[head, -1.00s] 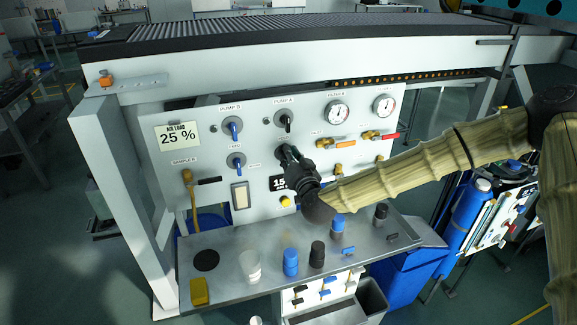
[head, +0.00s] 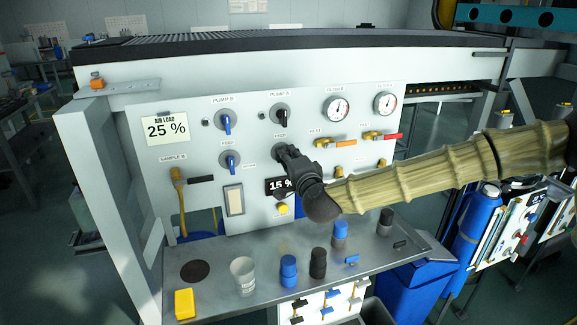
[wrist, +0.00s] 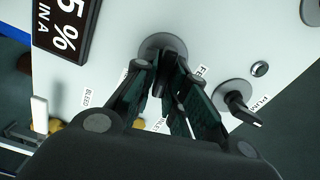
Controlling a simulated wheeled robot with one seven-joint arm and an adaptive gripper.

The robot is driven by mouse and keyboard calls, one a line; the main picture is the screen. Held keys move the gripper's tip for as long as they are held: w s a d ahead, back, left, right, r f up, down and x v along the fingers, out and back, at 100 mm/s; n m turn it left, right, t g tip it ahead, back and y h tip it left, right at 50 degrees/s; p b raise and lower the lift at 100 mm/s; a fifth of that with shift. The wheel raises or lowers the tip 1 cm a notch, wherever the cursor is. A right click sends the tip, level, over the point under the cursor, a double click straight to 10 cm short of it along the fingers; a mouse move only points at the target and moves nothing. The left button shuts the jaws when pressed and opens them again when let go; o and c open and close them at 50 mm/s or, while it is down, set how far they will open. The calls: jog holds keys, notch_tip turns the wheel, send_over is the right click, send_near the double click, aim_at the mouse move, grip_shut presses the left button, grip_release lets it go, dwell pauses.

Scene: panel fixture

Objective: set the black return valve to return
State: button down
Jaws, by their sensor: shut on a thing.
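The black return valve (head: 280,148) is on the white panel, below the PUMP A knob. My gripper (head: 288,157) covers most of it in the head view. In the wrist view its round grey base plate (wrist: 163,44) and part of its dark handle show between the fingers of my gripper (wrist: 168,84), which are shut on the handle. A label starting "FE" is beside the base plate. The other labels around the valve are partly hidden, and I cannot tell which position the handle points to.
The black PUMP A knob (head: 281,116) is just above. A blue knob (head: 230,161) is to the left and the 15 % display (head: 279,186) is below. Gauges and small levers are to the right. A shelf (head: 215,285) with bottles and a cup juts out below.

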jog(key=shift+d+f+m+b, duration=0.1)
jog(key=shift+f+m+b, duration=0.1)
jog(key=shift+m+b, duration=0.8)
jog(key=shift+m, duration=0.3)
jog(key=c, duration=1.5)
grip_release()
jog(key=v, duration=1.2)
jog(key=shift+d+r, duration=0.1)
